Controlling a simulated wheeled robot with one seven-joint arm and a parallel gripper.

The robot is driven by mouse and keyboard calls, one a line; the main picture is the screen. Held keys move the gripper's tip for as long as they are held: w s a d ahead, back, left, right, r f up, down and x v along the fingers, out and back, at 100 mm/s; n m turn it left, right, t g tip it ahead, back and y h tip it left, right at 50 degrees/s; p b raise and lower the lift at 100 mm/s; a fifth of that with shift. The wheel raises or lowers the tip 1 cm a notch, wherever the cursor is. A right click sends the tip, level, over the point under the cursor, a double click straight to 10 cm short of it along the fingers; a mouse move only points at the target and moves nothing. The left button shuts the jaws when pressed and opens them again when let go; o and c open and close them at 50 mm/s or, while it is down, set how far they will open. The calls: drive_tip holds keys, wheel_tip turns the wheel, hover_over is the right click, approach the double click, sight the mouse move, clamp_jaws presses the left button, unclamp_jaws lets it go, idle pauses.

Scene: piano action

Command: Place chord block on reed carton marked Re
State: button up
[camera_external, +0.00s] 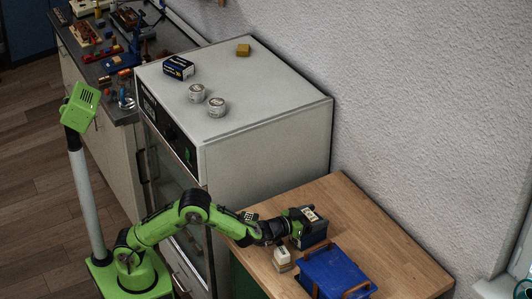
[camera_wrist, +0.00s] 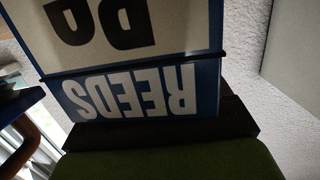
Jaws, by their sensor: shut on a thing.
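My gripper (camera_external: 302,226) reaches over the wooden table and is shut on a dark blue carton (camera_external: 313,235) with a pale label. The carton fills much of the wrist view (camera_wrist: 140,95), with upside-down "REEDS" lettering on a blue strip. Large letters on its white face are cut off, so I cannot be sure of its marking. A small pale block (camera_external: 283,256) stands on the table just in front of the gripper; I cannot tell whether it is the chord block. Another blue and white carton (camera_external: 179,67) lies on the grey cabinet, its marking too small to read.
A blue tray (camera_external: 338,272) with wooden handles sits right of the pale block. Two small tins (camera_external: 207,100) and a yellow block (camera_external: 243,50) stand on the cabinet (camera_external: 275,90). The table's right part (camera_external: 400,262) is clear. A cluttered bench (camera_external: 100,35) is at the far left.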

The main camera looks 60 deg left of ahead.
drive_tip(key=shift+r, duration=0.1)
drive_tip(key=o, duration=1.1)
